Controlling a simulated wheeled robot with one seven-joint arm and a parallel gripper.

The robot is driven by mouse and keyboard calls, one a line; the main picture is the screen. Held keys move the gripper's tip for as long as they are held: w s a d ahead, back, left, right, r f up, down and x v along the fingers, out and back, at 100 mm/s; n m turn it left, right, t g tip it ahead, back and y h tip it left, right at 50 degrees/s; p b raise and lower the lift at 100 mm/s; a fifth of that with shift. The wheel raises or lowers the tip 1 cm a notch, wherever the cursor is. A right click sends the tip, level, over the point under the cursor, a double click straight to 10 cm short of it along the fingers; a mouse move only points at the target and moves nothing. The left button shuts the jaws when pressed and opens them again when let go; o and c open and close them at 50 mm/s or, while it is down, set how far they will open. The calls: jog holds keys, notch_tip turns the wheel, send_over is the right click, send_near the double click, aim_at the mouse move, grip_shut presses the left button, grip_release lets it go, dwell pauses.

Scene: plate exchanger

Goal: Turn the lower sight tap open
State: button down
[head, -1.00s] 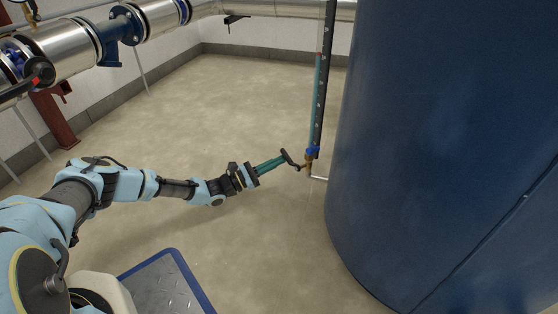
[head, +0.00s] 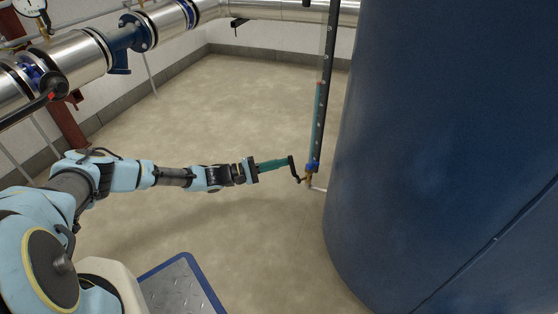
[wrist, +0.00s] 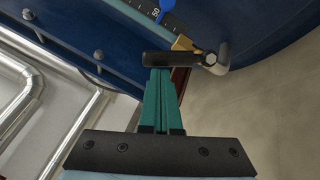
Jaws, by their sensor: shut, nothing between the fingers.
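The lower sight tap (head: 308,181) is a small brass fitting at the foot of the sight gauge, beside the blue tank. It has a blue part just above it and a black lever handle (head: 293,168). In the wrist view the black lever (wrist: 160,60) lies across the fingertips, with the brass body (wrist: 182,43) behind it. My gripper (head: 287,163) has green fingers, pressed together and empty. In the wrist view its tips (wrist: 162,74) meet the lever's near side and seem to touch it; the exact contact is hidden.
The large blue tank (head: 430,150) stands close on the right of the tap. The upright sight gauge (head: 319,110) rises above it. Silver pipes (head: 165,22) run along the back and left.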

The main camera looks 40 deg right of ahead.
jog(key=s+r+m+p, duration=0.1)
jog(key=m, duration=0.1)
jog(key=s+r+m+p, duration=0.1)
jog(key=m, duration=0.1)
jog(key=shift+a+y, duration=0.2)
jog(key=shift+y, duration=0.2)
jog(key=shift+s+r+p, duration=0.1)
jog(key=shift+s+p, duration=0.2)
jog(key=shift+p, duration=0.3)
jog(key=shift+s+a, duration=0.1)
jog(key=shift+s, duration=0.05)
